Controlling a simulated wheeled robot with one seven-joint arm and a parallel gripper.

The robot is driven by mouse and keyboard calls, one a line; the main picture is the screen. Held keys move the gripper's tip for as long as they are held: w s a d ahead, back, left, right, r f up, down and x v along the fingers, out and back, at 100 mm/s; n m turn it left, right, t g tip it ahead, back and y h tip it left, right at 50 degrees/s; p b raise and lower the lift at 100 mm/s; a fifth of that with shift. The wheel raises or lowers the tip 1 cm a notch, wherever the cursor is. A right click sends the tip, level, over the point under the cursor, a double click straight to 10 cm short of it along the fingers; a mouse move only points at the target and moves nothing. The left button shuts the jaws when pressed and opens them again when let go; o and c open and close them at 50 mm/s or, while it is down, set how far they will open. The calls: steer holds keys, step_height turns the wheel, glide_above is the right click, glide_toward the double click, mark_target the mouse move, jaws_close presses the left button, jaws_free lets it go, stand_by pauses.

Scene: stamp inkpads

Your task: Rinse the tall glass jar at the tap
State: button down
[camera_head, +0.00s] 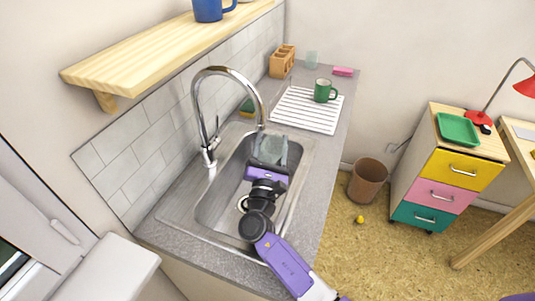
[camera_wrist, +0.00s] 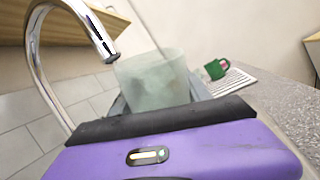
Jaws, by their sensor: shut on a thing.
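The tall glass jar (camera_head: 270,150) is pale, see-through green and is held over the far part of the sink. My gripper (camera_head: 270,153) is shut on it, with a finger on each side. In the wrist view the jar (camera_wrist: 154,80) stands beyond my purple wrist, and its lower part is hidden. The chrome tap (camera_head: 228,72) arches over the sink from the left wall side. I cannot make out any water running.
The steel sink (camera_head: 212,212) lies below my arm. A white ribbed drainer (camera_head: 300,112) with a green mug (camera_head: 325,91) stands behind it.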

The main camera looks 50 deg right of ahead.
steer(key=s+a+p, duration=0.1)
steer(key=s+p, duration=0.1)
steer(key=s, duration=0.6)
steer(key=shift+a, duration=0.25)
stand_by(1.4)
steer(key=s+a+r+p, duration=0.1)
steer(key=s+r+p, duration=0.3)
steer(key=shift+s, duration=0.4)
stand_by(0.8)
